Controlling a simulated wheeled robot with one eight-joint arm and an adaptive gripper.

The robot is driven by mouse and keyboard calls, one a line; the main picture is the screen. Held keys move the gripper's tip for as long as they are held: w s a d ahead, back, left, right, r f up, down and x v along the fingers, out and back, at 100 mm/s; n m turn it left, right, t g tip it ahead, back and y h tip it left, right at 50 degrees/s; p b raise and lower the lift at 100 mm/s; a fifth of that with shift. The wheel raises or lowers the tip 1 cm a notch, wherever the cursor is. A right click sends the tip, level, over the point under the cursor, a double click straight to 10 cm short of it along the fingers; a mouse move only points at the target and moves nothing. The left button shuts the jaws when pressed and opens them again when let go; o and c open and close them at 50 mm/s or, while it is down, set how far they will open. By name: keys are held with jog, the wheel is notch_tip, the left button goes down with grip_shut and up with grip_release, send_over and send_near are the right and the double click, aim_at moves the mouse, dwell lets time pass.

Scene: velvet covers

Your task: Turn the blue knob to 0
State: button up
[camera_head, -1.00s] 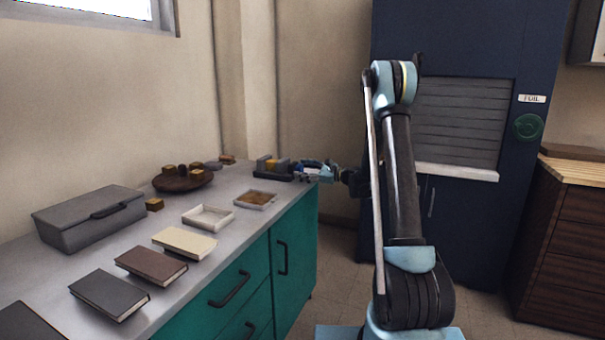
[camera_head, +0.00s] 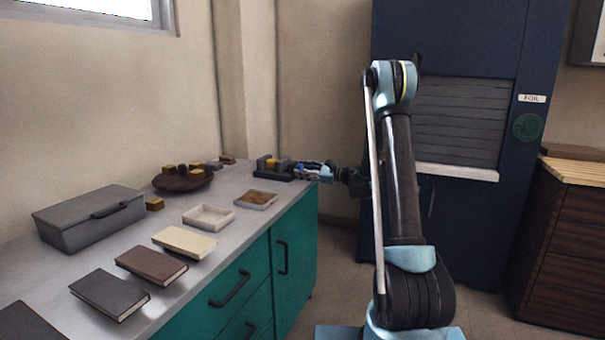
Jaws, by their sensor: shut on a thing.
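A dark device (camera_head: 267,173) with a grey block and a yellow part on it stands at the far end of the grey counter. A small patch of blue, likely the blue knob (camera_head: 300,171), shows at the device's right side, between my gripper's fingers. My gripper (camera_head: 304,171) reaches in from the right and is shut on it. The fingers hide most of the knob. Its pointer and any number marks are too small to read.
On the counter (camera_head: 177,221) are a grey lidded box (camera_head: 88,222), a brown bowl with blocks (camera_head: 183,183), two shallow trays (camera_head: 208,217) and several books (camera_head: 185,242). A dark blue cabinet (camera_head: 460,40) stands behind my arm.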

jog(key=shift+w+d+n, duration=0.15)
jog(key=shift+w+n, duration=0.05)
jog(key=shift+n, duration=0.2)
jog(key=n, duration=0.3)
jog(key=shift+n, duration=0.4)
jog(key=n, duration=0.4)
jog(key=shift+d+r, duration=0.1)
jog(key=n, duration=0.5)
jog(key=shift+s+n, duration=0.1)
jog(key=shift+n, duration=2.2)
jog(key=o, duration=1.1)
